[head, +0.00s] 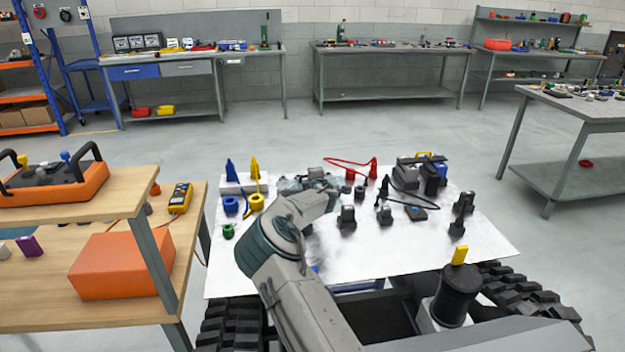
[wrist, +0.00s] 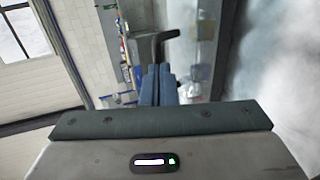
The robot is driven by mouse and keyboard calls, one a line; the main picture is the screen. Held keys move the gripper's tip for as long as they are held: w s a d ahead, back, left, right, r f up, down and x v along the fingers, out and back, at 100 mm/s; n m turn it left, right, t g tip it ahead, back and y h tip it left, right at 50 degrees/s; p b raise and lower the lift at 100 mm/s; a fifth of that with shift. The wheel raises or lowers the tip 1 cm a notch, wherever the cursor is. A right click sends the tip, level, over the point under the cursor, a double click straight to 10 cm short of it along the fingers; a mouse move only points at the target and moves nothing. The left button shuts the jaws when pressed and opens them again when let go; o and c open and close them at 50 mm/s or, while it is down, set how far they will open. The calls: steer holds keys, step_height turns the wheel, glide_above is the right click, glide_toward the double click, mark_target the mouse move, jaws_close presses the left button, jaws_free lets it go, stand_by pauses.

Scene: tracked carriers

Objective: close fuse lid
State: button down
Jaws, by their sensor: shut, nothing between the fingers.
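My arm reaches over the white table (head: 400,250), and my gripper (wrist: 158,78) shows in the wrist view with its two blue-grey fingers together and nothing between them. A dark grey angled part (wrist: 152,45) shows just beyond the fingertips; I cannot tell whether they touch it. To the right of the fingers is a pale, see-through panel (wrist: 203,55), which may be the fuse lid; its angle is unclear. In the head view a hazy, clear object (head: 289,186) lies beside my wrist, partly hidden by the arm.
Blue and yellow connectors (head: 256,203) stand left on the white table. A red cable (head: 350,164) lies at the back, and several dark fittings (head: 347,217) stand right of my arm. A wooden bench with an orange box (head: 122,265) is at left.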

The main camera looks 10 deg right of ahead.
steer(key=w+g+p, duration=0.1)
steer(key=w+p, duration=0.1)
steer(key=shift+w+a+r+p, duration=0.1)
steer(key=shift+w+a+p, duration=0.1)
steer(key=shift+p, duration=0.15)
steer(key=shift+w+d+r, duration=0.1)
steer(key=shift+w+d, duration=0.05)
steer(key=shift+w, duration=0.05)
steer(key=shift+d, duration=0.1)
steer(key=shift+d+r, duration=0.1)
steer(key=shift+d, duration=0.05)
steer(key=shift+s, duration=0.1)
